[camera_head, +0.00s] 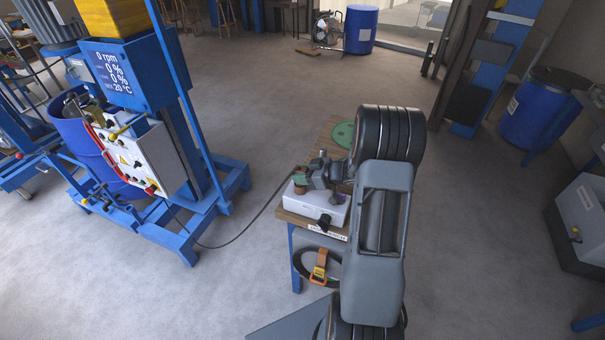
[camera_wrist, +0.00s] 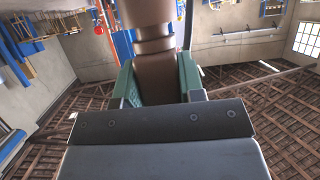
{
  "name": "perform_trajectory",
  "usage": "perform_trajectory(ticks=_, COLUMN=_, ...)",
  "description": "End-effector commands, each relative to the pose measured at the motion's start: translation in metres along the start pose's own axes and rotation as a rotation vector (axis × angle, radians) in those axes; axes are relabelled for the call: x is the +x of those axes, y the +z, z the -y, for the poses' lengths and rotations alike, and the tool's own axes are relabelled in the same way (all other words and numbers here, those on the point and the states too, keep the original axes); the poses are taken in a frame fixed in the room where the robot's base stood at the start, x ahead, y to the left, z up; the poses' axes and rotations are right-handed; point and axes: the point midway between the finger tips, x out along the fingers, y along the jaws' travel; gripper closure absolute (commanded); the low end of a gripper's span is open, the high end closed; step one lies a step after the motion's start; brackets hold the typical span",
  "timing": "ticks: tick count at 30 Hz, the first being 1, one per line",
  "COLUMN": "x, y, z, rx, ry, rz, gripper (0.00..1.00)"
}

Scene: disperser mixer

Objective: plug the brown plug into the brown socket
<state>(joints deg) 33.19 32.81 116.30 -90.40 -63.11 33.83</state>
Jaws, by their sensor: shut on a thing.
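In the wrist view, the brown plug (camera_wrist: 156,72) is held between the green jaws of my gripper (camera_wrist: 157,85); its upper end runs out of the frame. In the head view, my gripper (camera_head: 301,179) is over the left end of a white box (camera_head: 311,206) on a small wooden table. A small brown part (camera_head: 300,189) shows just under the jaws; I cannot tell whether it is the plug, the brown socket or both together. A black cable (camera_head: 262,214) runs from the gripper area to the blue mixer.
The blue mixer (camera_head: 130,75) with its white control panel stands at the left. A purple part (camera_head: 337,199) and a black knob (camera_head: 323,222) are on the white box. A green disc (camera_head: 344,134) lies behind on the table. An orange-handled item (camera_head: 319,268) hangs below it.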

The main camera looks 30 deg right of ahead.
Motion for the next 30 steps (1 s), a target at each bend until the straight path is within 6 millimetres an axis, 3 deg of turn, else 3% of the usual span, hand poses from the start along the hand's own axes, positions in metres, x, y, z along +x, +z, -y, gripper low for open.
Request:
perform_trajectory(ticks=10, x=0.0037, y=0.0085, z=-0.0001, rx=0.000, ry=0.000, rz=0.000, gripper=0.91)
perform_trajectory(ticks=11, x=0.0033, y=0.0075, z=-0.0001, rx=0.000, ry=0.000, rz=0.000, gripper=0.61)
perform_trajectory(ticks=19, x=0.0033, y=0.0078, z=0.0001, rx=0.001, ry=0.000, rz=0.000, gripper=0.35)
perform_trajectory(ticks=30, x=-0.0050, y=0.0084, z=-0.0006, rx=0.001, ry=0.003, rz=0.000, gripper=0.34)
